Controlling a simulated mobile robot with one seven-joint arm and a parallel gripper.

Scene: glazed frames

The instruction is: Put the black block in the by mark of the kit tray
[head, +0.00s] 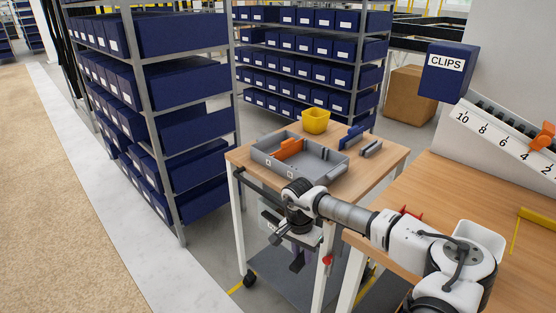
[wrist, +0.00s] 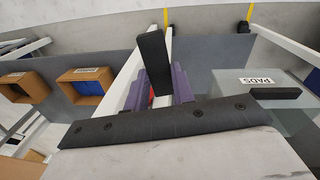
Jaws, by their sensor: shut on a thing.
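The grey kit tray (head: 263,160) lies on top of the wooden cart. An orange piece (head: 289,148) leans in its left part; the right part looks empty. Small white marks show on its front wall, too small to read. My gripper (head: 287,250) hangs below the tabletop level, in front of the cart and apart from the tray. In the wrist view my gripper (wrist: 160,96) is shut on the black block (wrist: 153,60), a long dark piece standing out between purple-grey fingers. In the head view the block is hard to tell from the dark fingers.
A yellow cup (head: 315,121), a blue piece (head: 351,136) and a grey piece (head: 371,149) stand behind and right of the tray. A bin labelled PADS (wrist: 258,82) is beside the gripper. A wooden bench (head: 440,190) is at right, shelves (head: 165,115) at left.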

